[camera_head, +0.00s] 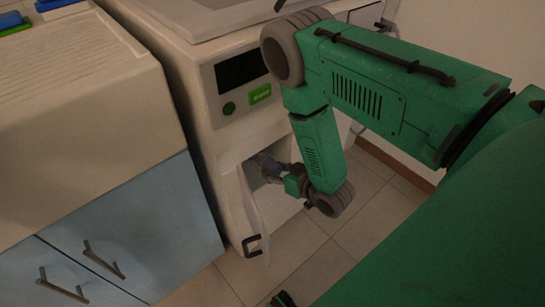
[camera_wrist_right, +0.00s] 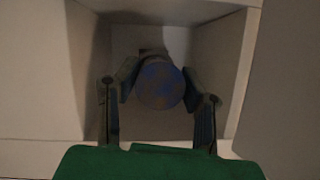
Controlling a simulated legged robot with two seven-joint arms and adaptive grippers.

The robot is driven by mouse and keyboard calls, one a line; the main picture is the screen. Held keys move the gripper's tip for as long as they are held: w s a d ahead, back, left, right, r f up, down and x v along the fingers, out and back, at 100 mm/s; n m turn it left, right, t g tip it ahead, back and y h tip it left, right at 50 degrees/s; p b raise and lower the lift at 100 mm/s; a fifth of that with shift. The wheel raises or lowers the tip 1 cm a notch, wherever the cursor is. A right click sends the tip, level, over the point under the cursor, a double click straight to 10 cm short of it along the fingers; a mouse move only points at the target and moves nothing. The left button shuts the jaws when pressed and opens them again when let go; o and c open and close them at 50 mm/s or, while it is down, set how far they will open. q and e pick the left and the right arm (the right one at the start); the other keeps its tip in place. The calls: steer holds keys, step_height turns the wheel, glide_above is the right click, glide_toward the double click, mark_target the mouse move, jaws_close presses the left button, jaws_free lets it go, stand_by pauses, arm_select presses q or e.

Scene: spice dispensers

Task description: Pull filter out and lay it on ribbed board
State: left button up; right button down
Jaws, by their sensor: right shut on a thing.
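The filter (camera_wrist_right: 160,86) is a round, mottled blue piece in the low compartment of the white machine. In the right wrist view, the fingers of my right gripper (camera_wrist_right: 159,90) are on both sides of it, closed on it. In the head view, my right gripper (camera_head: 272,168) reaches into the compartment opening, and the filter is too small and dark there to tell apart. A ribbed board (camera_head: 62,52), pale and grooved, lies on top of the counter at the upper left.
The compartment door (camera_head: 252,208), with a dark handle (camera_head: 252,245), stands open beside my right gripper. The compartment walls (camera_wrist_right: 218,65) are close around it. Blue cabinets (camera_head: 135,235) stand at left. Blue and green items (camera_head: 12,24) lie at the board's far end. Tiled floor is at right.

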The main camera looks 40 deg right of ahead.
steer(key=shift+s+d+p, duration=0.15)
steer(key=shift+s+p, duration=0.45)
steer(key=shift+s, duration=1.05)
steer(key=s+p, duration=0.1)
steer(key=s, duration=0.2)
steer(key=shift+s+d, duration=0.15)
steer(key=shift+s, duration=0.25)
stand_by(0.4)
